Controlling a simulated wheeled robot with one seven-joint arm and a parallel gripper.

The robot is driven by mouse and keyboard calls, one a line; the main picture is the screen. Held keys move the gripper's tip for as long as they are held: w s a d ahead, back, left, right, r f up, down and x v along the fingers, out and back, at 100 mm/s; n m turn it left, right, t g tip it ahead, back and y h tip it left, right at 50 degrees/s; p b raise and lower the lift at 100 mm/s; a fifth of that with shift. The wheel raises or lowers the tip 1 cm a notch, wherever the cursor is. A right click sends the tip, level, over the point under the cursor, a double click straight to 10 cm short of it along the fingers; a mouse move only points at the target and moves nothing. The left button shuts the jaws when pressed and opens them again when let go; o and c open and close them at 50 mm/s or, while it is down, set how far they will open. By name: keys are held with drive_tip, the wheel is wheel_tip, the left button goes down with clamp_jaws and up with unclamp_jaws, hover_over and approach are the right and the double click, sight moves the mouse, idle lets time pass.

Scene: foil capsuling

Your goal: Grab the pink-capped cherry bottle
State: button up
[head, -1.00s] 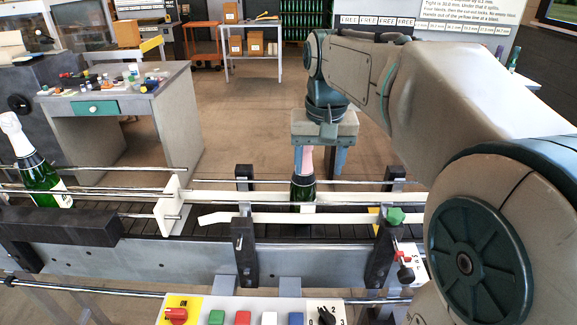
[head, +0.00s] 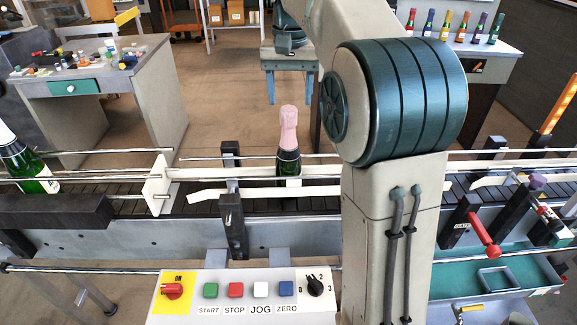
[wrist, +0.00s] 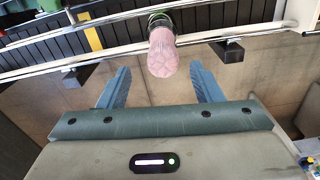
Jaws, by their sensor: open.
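The pink-capped bottle (head: 288,165) stands upright on the conveyor, dark green glass under a pink capsule (head: 288,130). In the wrist view its pink cap (wrist: 162,55) points toward my gripper, near the middle between the fingers, and the glass shows just beyond it. My gripper (head: 290,98) is open and empty, on the far side of the conveyor behind the bottle. In the wrist view both blue fingers of my gripper (wrist: 160,68) are apart, one on each side of the cap's top. I see no contact with the bottle.
Guide rails (head: 265,172) run along the conveyor beside the bottle, with a dark post (head: 232,225) to its left. A white-topped green bottle (head: 28,165) stands at the far left. My arm crosses the conveyor to the right.

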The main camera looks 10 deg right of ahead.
sight(288, 126)
wheel_tip(288, 126, down, 9)
drive_tip(key=shift+w+a+f+p, duration=0.1)
drive_tip(key=shift+a+p, duration=0.05)
drive_tip(key=shift+p, duration=0.15)
clamp_jaws()
idle(0.3)
idle(1.3)
